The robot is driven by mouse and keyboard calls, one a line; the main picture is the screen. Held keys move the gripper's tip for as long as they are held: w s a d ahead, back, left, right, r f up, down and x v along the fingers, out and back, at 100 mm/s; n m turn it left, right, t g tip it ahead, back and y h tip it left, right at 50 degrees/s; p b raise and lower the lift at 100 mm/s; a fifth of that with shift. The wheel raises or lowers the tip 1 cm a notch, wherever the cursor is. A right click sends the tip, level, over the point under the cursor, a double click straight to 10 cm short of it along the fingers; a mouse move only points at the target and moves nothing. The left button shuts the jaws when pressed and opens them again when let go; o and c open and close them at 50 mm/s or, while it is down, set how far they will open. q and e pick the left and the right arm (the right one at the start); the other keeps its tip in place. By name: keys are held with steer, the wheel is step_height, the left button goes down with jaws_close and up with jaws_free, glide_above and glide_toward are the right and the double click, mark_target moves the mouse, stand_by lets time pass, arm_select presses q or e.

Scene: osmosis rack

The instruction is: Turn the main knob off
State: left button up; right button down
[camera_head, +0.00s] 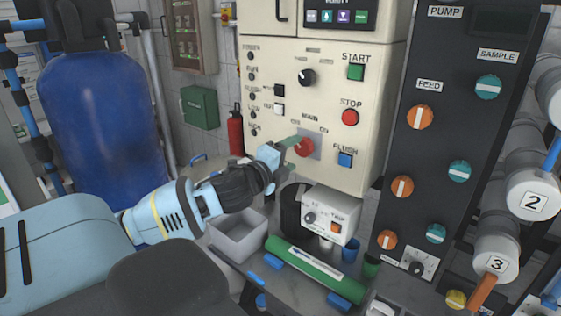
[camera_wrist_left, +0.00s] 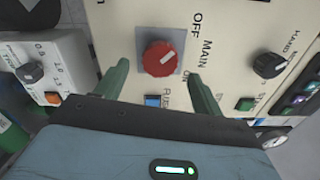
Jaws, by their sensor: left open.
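The main knob (camera_head: 305,148) is a round red knob on a grey plate low on the cream panel in the head view. In the left wrist view, the knob (camera_wrist_left: 160,58) shows a white pointer mark angled right and slightly up. The word OFF stands above right of it, and MAIN to its right. My left gripper (camera_head: 292,144) reaches the panel from the left, at the knob. In the left wrist view, its two green fingers (camera_wrist_left: 160,85) are open, one on each side of the knob, with gaps visible. My right gripper is not in view.
A green START button (camera_head: 356,72), a red STOP button (camera_head: 350,117) and a blue FLUSH button (camera_head: 345,159) sit right of the knob. A small TRIP box (camera_head: 331,214) stands below. A black pump panel (camera_head: 450,115) stands at right, a blue tank (camera_head: 105,120) at left.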

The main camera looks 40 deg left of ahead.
arm_select(q)
steer(key=shift+s+d, duration=0.15)
steer(key=shift+s, duration=0.8)
steer(key=shift+s+d, duration=0.1)
steer(key=shift+s, duration=0.85)
steer(key=s+d+f+n+g, duration=0.2)
steer(key=s+f+n, duration=0.1)
steer(key=f, duration=0.6)
steer(key=s+d+f+n+g+h, duration=0.1)
steer(key=s+d+f+n, duration=0.15)
steer(key=f, duration=0.55)
steer(key=s+d+f+n+g, duration=0.1)
steer(key=s+f+n+g, duration=0.15)
steer(key=f, duration=0.65)
steer(key=s+d+f+n+g+h, duration=0.2)
steer(key=s+d+f+n, duration=0.6)
steer(key=s+d+f, duration=0.9)
steer(key=shift+d+n+g+h, duration=0.3)
steer(key=shift+d+g+h, duration=0.15)
steer(key=shift+d, duration=0.6)
steer(key=shift+s, duration=0.1)
